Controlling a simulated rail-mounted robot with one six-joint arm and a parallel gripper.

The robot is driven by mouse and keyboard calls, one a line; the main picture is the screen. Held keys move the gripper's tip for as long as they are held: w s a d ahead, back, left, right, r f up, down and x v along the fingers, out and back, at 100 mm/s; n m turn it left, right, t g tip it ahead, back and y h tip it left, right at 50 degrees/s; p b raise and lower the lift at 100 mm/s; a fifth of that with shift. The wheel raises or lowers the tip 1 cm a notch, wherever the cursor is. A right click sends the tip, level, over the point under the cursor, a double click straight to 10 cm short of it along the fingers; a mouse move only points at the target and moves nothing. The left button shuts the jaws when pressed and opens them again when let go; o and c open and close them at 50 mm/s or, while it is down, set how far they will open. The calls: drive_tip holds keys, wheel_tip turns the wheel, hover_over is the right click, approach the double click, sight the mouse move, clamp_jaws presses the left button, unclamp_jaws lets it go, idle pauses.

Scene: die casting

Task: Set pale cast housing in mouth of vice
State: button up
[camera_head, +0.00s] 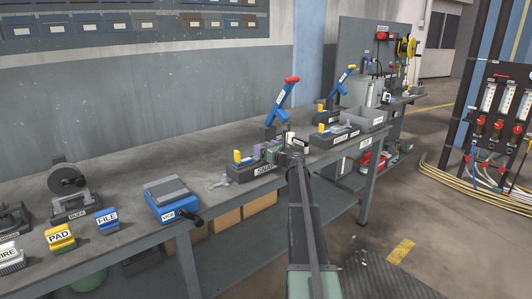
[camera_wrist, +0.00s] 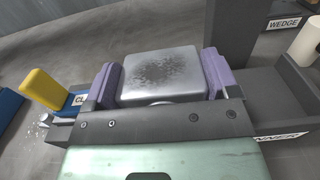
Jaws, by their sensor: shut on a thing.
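The pale cast housing (camera_wrist: 162,74) shows in the wrist view as a silvery block with a dark speckled patch on top. My gripper (camera_wrist: 161,82) has its two purple fingers on the block's left and right sides and is shut on it. In the head view my gripper (camera_head: 272,149) is over a dark labelled fixture (camera_head: 252,173) on the bench; the housing is hard to make out there. Whether the housing touches the fixture cannot be told. The blue vice (camera_head: 172,200) with grey jaws and a dark handle sits on the bench, left of my gripper and apart from it.
A yellow lever (camera_wrist: 43,90) stands left of the housing. A blue press lever with a red knob (camera_head: 283,96) rises behind my gripper. Small grey scraps (camera_head: 217,183) lie between vice and fixture. FILE (camera_head: 107,221) and PAD (camera_head: 60,237) blocks stand left of the vice.

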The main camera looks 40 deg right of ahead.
drive_tip(key=shift+f, duration=0.25)
drive_tip(key=o, duration=1.1)
drive_tip(key=shift+r, duration=0.1)
drive_tip(key=s, duration=1)
drive_tip(key=shift+s+d, duration=0.2)
drive_tip(key=shift+s, duration=0.2)
